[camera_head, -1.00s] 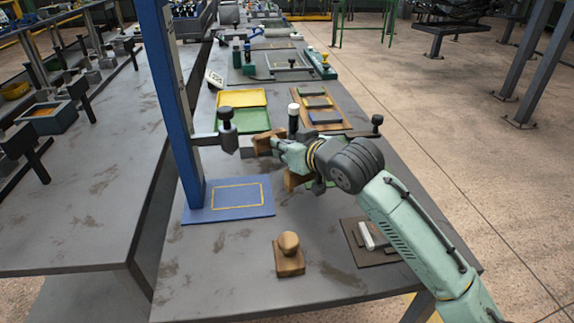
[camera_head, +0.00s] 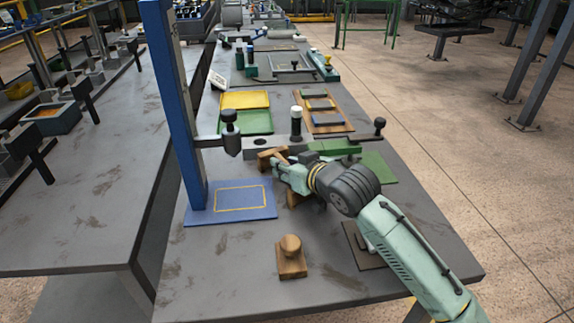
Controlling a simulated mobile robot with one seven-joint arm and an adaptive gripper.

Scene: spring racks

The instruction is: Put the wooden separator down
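The wooden separator (camera_head: 268,154) is a brown wooden piece at my gripper, near the middle of the table. One end shows beyond the fingers and another brown part shows just below them; its middle is hidden by my gripper. My gripper (camera_head: 280,170) points left and appears shut on the separator, though the fingertips are small and partly hidden. I cannot tell whether the separator touches the tabletop.
A blue press post stands left, with a blue yellow-outlined pad (camera_head: 240,198) at its foot. A knobbed wooden block (camera_head: 291,258) stands in front. A green fixture (camera_head: 340,147) and green mat (camera_head: 378,168) lie behind my arm. Bare tabletop surrounds the knobbed block.

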